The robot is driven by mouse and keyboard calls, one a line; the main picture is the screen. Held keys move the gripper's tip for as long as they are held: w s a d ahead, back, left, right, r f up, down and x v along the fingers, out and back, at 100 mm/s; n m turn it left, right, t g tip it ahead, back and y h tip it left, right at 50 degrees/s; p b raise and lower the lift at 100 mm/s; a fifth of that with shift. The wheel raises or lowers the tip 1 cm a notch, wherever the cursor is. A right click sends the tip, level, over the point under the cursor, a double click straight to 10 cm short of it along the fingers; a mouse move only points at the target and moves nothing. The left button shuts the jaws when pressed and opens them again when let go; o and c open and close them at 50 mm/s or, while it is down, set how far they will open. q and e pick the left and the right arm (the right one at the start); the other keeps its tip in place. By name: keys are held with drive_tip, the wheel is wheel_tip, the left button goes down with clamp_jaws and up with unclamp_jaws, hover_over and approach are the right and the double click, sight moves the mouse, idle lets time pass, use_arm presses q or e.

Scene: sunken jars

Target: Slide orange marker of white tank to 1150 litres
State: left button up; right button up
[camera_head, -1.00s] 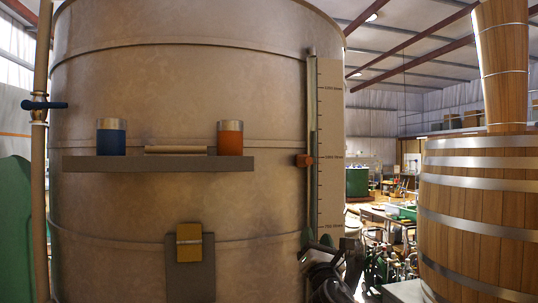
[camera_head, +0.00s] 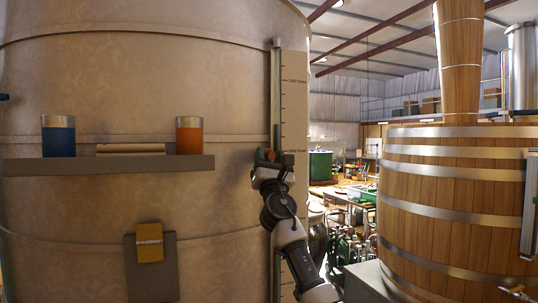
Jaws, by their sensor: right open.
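The large pale tank (camera_head: 130,105) fills the left and middle of the view. A tall scale strip (camera_head: 294,120) with tick marks and small blurred labels runs down its right side, next to a thin vertical rail (camera_head: 275,90). The orange marker (camera_head: 261,155) sits on the rail about level with the middle label, largely hidden by my gripper. My right gripper (camera_head: 268,160) is open at the marker, its arm rising from below. Whether the fingers touch the marker I cannot tell. My left gripper is not in view.
A grey shelf (camera_head: 110,166) on the tank carries a blue can (camera_head: 58,140), an orange can (camera_head: 189,138) and a rolled item (camera_head: 131,148). A yellow block (camera_head: 149,242) on a grey plate is below. A wooden vat (camera_head: 455,190) stands right, with cluttered tables behind.

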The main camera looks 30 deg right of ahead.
drive_tip(key=shift+w+r, duration=0.2)
drive_tip(key=shift+c, duration=0.5)
